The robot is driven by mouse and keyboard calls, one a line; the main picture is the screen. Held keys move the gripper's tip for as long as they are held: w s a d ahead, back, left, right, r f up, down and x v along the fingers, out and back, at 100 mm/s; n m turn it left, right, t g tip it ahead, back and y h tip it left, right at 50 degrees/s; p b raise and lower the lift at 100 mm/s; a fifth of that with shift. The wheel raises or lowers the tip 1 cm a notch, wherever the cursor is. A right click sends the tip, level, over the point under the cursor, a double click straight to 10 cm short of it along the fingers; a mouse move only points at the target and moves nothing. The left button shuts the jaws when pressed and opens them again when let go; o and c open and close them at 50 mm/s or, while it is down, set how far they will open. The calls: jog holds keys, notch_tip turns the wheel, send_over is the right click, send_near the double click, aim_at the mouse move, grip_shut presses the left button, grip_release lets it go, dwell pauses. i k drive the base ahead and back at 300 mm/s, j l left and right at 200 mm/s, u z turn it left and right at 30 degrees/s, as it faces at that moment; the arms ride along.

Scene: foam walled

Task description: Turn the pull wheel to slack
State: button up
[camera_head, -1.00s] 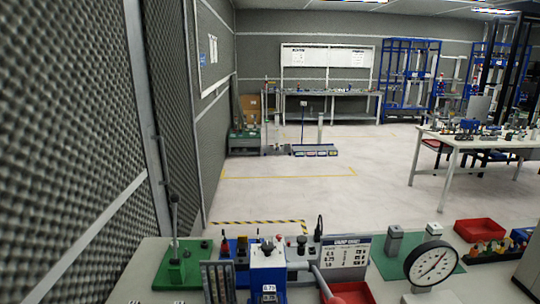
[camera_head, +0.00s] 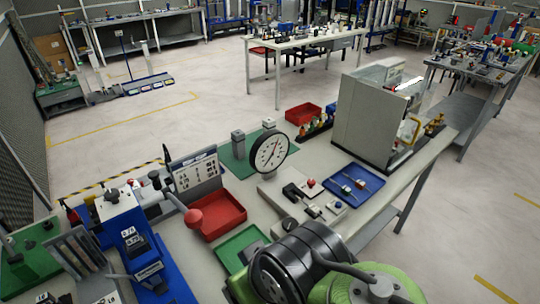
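I cannot clearly pick out the pull wheel. A white-faced dial gauge (camera_head: 270,151) stands upright at the back of a pale fixture plate (camera_head: 268,188) on the bench. Its needle is too small to read surely. Black clamp-like parts (camera_head: 297,192) sit on the plate in front of the gauge. A small dark round part (camera_head: 289,224) at the plate's near edge may be the wheel; it is partly hidden by a large black and green body at the bottom, which may be my arm. My gripper is not in view.
Left of the fixture are a red tray (camera_head: 216,216), a chart stand (camera_head: 196,172) and a blue machine (camera_head: 128,236) with a red-knobbed lever. Right of it are a blue tray (camera_head: 354,184) and a grey box-shaped machine (camera_head: 368,118). A red bin (camera_head: 303,112) stands behind.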

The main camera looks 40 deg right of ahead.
aim_at(289, 224)
jog(key=l+z, duration=0.2)
jog(key=z, duration=0.75)
jog(key=k+l, duration=0.05)
